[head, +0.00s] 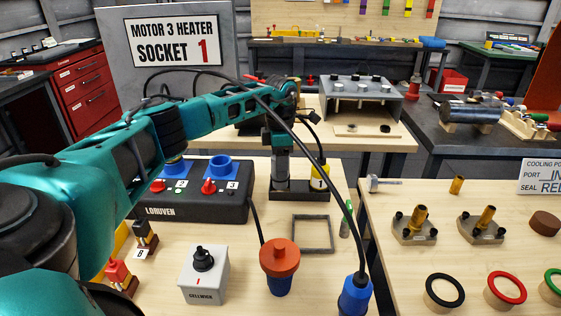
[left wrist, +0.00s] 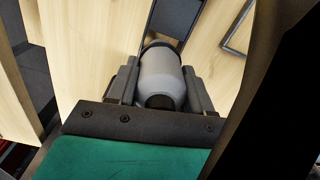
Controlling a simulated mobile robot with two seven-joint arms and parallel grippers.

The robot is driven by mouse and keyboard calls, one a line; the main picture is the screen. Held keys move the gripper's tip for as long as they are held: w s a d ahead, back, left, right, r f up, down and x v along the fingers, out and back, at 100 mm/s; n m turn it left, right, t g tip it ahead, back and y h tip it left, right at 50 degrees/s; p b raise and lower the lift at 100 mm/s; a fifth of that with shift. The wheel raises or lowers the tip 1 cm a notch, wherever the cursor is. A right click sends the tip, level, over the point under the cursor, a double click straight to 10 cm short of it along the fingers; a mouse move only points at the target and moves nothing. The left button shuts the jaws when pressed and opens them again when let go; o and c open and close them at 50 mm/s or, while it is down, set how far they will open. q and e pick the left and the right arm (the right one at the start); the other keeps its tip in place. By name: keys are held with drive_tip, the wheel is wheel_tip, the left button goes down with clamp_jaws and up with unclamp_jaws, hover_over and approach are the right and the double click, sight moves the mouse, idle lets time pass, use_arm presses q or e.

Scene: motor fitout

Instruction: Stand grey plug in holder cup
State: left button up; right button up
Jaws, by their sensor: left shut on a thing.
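My left gripper (head: 279,147) is shut on the grey plug (head: 280,168), which it holds upright above the left part of the dark holder (head: 300,196). In the left wrist view, the grey plug (left wrist: 162,80) sits between both fingers of the left gripper (left wrist: 160,92), with a dark ring at its far end. The plug's lower end is at or just over the holder; I cannot tell whether it is inside a cup. A yellow plug (head: 320,178) stands in the holder's right part. My right gripper is not in view.
The black socket box (head: 205,196) stands left of the holder. An empty square frame (head: 313,234), a grey knob box (head: 203,274), an orange-capped plug (head: 280,257) and a blue plug (head: 355,296) are nearer. A black cable arches across to the blue plug.

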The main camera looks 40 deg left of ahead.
use_arm(q)
drive_tip(key=shift+f+b, duration=0.7)
drive_tip(key=shift+f, duration=0.7)
drive_tip(key=o, duration=1.2)
wheel_tip(320, 180, up, 13)
drive_tip(key=shift+d+f, duration=0.1)
